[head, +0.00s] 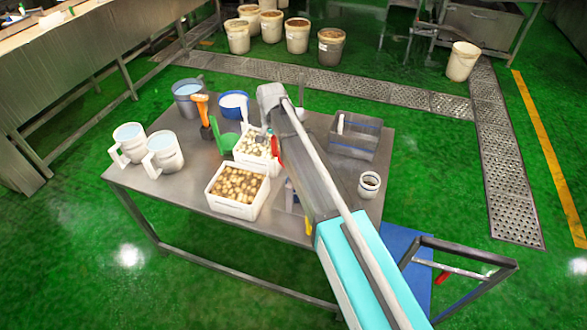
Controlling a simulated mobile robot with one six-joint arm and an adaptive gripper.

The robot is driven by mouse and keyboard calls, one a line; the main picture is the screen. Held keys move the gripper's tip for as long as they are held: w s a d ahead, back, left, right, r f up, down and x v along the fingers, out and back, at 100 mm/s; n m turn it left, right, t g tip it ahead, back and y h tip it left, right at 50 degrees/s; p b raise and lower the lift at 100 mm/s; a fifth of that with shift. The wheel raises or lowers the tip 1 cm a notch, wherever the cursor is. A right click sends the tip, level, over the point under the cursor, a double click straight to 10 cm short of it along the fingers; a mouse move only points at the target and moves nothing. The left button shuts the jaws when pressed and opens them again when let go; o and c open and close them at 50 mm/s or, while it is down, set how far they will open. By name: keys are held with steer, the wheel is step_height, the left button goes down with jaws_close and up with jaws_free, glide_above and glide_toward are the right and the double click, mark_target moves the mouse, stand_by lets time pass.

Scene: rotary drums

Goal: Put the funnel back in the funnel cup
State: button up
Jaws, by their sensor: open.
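A green piece (226,141), which looks like the funnel, is on the table left of the upper white crate. Its exact shape and what it rests in are too small to tell. A small white cup (369,185) stands at the table's right side; I cannot tell whether it is the funnel cup. My gripper (267,139) is small in the view, open, above or beside the upper white crate and to the right of the green piece. My arm crosses the table and hides part of its middle.
Two white crates (236,209) hold round pale and brown items. White jugs (163,155) stand at left, a grey bucket (188,99) and blue tub (234,105) at the back. An orange-handled tool (202,113) is close to the green piece. A grey bin (353,137) is at right.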

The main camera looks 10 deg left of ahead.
steer(key=shift+c, duration=0.3)
jaws_close()
stand_by(0.3)
